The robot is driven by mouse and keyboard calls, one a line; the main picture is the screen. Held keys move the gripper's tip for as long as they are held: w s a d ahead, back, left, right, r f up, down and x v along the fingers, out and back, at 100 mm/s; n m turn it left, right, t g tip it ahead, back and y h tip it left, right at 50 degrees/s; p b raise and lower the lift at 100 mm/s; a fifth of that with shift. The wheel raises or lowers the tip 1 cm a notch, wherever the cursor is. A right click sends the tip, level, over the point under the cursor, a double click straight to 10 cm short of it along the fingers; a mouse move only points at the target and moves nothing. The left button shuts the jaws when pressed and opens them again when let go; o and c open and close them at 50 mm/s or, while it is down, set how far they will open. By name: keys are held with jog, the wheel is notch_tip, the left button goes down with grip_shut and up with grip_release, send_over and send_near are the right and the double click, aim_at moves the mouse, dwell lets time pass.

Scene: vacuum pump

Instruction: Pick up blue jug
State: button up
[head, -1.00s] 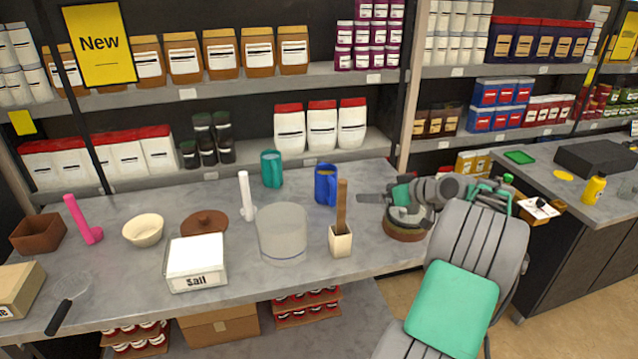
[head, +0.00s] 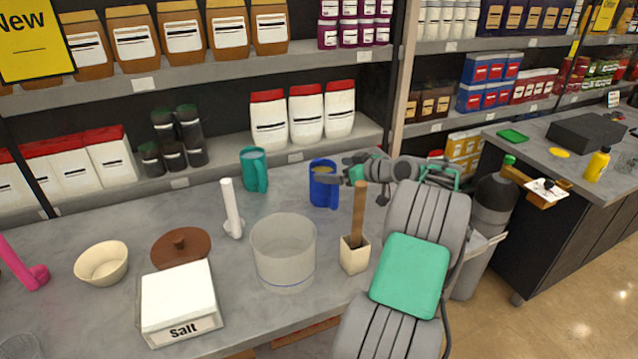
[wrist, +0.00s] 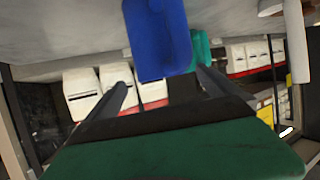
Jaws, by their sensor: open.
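The blue jug (head: 323,184) stands upright on the grey counter (head: 210,215), towards its back right. My gripper (head: 335,176) is at the jug's right side, and its finger overlaps the jug in the head view. In the wrist view the blue jug (wrist: 157,38) appears upside down, just ahead of and partly between my fingers (wrist: 165,88). My fingers are apart. I cannot tell whether a finger touches the jug.
A teal jug (head: 254,170) stands to the left of the blue one. A beige pot with a wooden stick (head: 355,252) and a clear container (head: 283,250) stand nearer the front. A salt box (head: 178,302) is further left. Shelves rise behind.

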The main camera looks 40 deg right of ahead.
aim_at(327, 168)
jog(key=p+x, duration=0.1)
jog(key=x, duration=0.4)
jog(key=c, duration=2.1)
jog(key=shift+r, duration=0.15)
jog(key=shift+c, duration=0.3)
